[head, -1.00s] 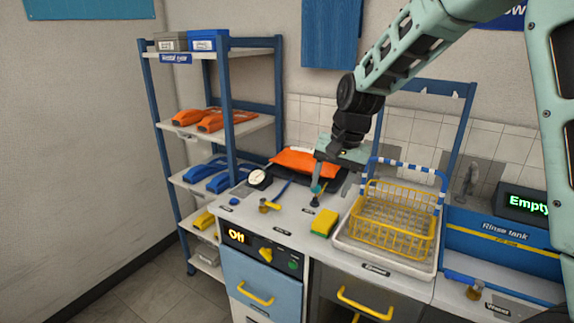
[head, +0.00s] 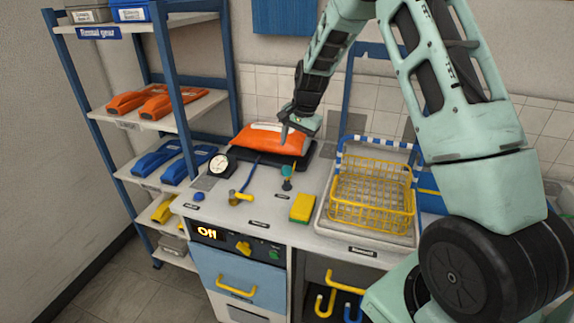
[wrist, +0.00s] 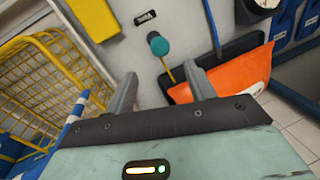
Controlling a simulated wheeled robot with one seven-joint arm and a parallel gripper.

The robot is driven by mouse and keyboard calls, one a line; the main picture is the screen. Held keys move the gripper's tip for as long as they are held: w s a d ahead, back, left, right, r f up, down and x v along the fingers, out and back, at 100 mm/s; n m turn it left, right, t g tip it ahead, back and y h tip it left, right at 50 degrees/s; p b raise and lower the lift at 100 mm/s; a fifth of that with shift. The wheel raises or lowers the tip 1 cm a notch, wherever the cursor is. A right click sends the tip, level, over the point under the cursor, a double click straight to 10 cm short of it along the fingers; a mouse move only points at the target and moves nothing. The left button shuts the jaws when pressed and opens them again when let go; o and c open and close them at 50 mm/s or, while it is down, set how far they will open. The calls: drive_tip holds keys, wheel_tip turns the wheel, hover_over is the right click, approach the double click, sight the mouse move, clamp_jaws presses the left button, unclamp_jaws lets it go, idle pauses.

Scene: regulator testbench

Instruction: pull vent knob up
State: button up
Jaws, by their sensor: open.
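A small teal knob (head: 287,170) stands upright on a dark stem on the white bench top, between the orange pouch and the yellow sponge. I take it as the vent knob; its label is too small to read. In the wrist view the teal knob (wrist: 158,45) shows beyond and between the fingertips, apart from them. My gripper (head: 295,138) is above and behind the knob, over the pouch's right end. My gripper (wrist: 160,85) is open, with nothing between its fingers.
The orange pouch (head: 270,140) lies on a black tray. A yellow wire basket (head: 370,200) stands to the right. The shelf rack (head: 165,90) is at left.

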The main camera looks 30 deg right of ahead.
sight(288, 167)
drive_tip(key=p+x, duration=0.2)
drive_tip(key=x, duration=0.8)
drive_tip(key=shift+w+f, duration=0.1)
